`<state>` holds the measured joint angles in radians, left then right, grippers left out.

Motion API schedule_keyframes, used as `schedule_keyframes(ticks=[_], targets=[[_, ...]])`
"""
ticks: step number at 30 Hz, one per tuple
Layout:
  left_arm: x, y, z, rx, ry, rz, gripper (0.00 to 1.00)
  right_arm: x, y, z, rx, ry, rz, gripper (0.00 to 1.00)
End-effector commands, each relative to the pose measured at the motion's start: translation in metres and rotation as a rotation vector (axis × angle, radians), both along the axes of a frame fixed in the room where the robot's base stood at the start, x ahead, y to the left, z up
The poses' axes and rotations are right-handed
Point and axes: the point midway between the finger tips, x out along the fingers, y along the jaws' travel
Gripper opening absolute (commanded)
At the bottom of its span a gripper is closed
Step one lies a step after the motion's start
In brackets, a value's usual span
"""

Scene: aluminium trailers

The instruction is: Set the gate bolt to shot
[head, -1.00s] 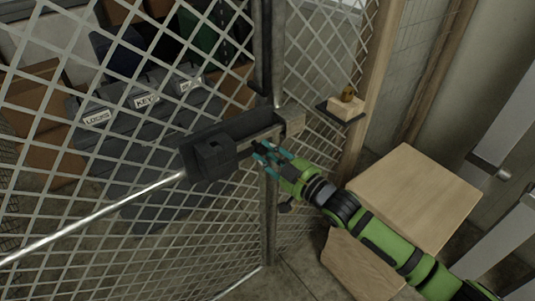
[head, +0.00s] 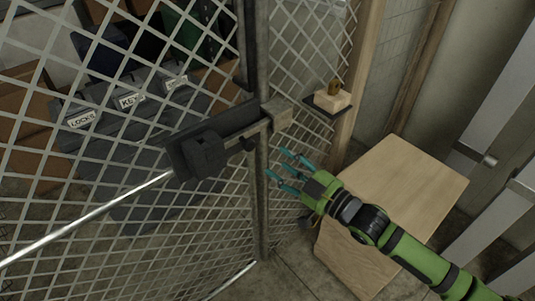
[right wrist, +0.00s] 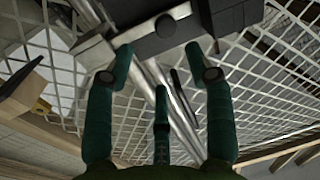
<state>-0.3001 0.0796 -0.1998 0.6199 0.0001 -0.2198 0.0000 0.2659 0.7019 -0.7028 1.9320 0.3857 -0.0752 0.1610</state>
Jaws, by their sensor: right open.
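The gate bolt (head: 213,138) is mounted on the mesh gate, with a dark backplate and a boxy dark housing. A small dark knob (head: 248,144) hangs below its bar, near the right end. The bar appears to reach a pale keeper block (head: 279,113) at the gate post; whether it sits inside is hard to tell. My right gripper (head: 279,170) is open and empty, apart from the bolt, to the right of and below the knob. In the right wrist view, the open fingers (right wrist: 158,62) spread below the knob (right wrist: 165,25) and keeper block (right wrist: 94,52). My left gripper is not in view.
A wooden box (head: 400,195) stands right of the gate, under my right forearm. A small shelf (head: 328,106) with a pale block and brass padlock (head: 335,87) is on the mesh beside the wooden post. Labelled grey bins (head: 130,115) stand behind the mesh.

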Motion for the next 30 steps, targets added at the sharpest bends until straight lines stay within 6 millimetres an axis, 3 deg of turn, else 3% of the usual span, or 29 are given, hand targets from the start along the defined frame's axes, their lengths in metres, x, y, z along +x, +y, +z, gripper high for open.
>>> schedule_keyframes(ticks=[7,25,28,30], targets=[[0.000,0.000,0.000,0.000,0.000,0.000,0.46,-0.023,-0.023,-0.001,-0.001,0.001,-0.001,0.54],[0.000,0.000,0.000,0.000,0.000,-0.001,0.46,-0.025,-0.026,-0.002,-0.001,0.002,-0.004,0.54],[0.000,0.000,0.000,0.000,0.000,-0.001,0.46,-0.018,-0.034,-0.018,-0.014,0.026,-0.038,0.54],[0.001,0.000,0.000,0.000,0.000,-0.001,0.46,-0.008,-0.047,-0.044,-0.032,0.062,-0.090,0.54]])
